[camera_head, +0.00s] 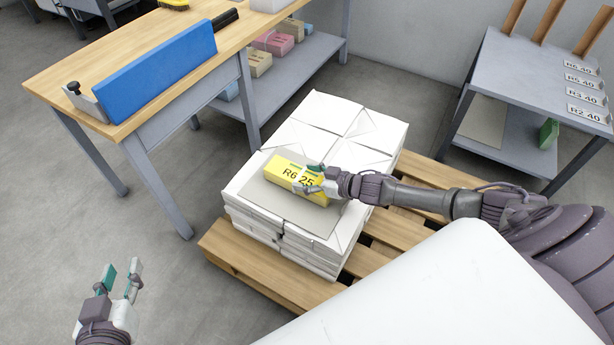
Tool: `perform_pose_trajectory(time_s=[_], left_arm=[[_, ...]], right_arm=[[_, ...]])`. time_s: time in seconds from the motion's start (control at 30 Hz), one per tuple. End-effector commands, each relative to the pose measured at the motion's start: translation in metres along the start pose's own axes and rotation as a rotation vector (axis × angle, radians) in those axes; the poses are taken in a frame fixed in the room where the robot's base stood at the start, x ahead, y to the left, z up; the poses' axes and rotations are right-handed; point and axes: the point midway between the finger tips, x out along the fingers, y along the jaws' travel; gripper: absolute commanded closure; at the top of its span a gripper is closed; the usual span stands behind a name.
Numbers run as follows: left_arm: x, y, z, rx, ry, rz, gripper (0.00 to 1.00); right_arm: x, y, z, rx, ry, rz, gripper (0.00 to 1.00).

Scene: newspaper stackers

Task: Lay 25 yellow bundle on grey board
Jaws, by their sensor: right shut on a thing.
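The yellow bundle (280,168), marked "R6 25", is over the grey board (262,197). I cannot tell whether it touches the board or is slightly above it. The grey board lies flat on top of the white newspaper stack (335,126). My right gripper (308,180) reaches in from the right and is shut on the yellow bundle at its right end. Its fingers cover part of the label. My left gripper (122,282) is over the floor at the lower left, open and empty, away from the stack.
The white stack stands on a wooden pallet (262,277). A wooden-topped table (75,80) with a blue block (160,68) is at the upper left. Pink and tan bundles lie on a grey shelf (310,58) behind. A grey table (520,80) with number labels is at right.

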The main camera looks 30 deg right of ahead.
Motion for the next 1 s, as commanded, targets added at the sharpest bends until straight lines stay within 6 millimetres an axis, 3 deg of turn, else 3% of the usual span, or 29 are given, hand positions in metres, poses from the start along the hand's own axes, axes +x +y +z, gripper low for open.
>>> perform_pose_trajectory(time_s=[0.03,0.2,0.23,0.4,0.77,0.87,1.0], left_arm=[[0.001,0.000,0.002,0.000,0.001,0.000,0.65],[0.001,0.000,0.003,0.000,0.001,0.001,0.65],[0.001,0.000,0.003,0.000,0.001,0.001,0.65],[0.001,0.001,0.003,-0.001,0.000,0.001,0.65],[0.000,0.001,0.006,-0.001,-0.008,0.001,0.65],[0.000,0.001,0.006,-0.001,-0.007,0.001,0.65],[0.000,0.000,0.005,-0.001,-0.006,0.001,0.65]], right_arm=[[0.001,-0.008,0.017,0.013,-0.022,-0.008,0.97],[0.001,-0.008,0.017,0.014,-0.022,-0.008,0.97],[0.001,-0.008,0.017,0.014,-0.022,-0.007,0.26],[0.001,-0.008,0.017,0.014,-0.022,-0.007,0.00],[-0.001,-0.008,0.020,0.014,-0.029,-0.006,0.00],[-0.010,-0.008,0.020,0.016,-0.028,-0.005,0.00],[-0.035,-0.007,0.018,0.012,-0.027,-0.003,0.00]])
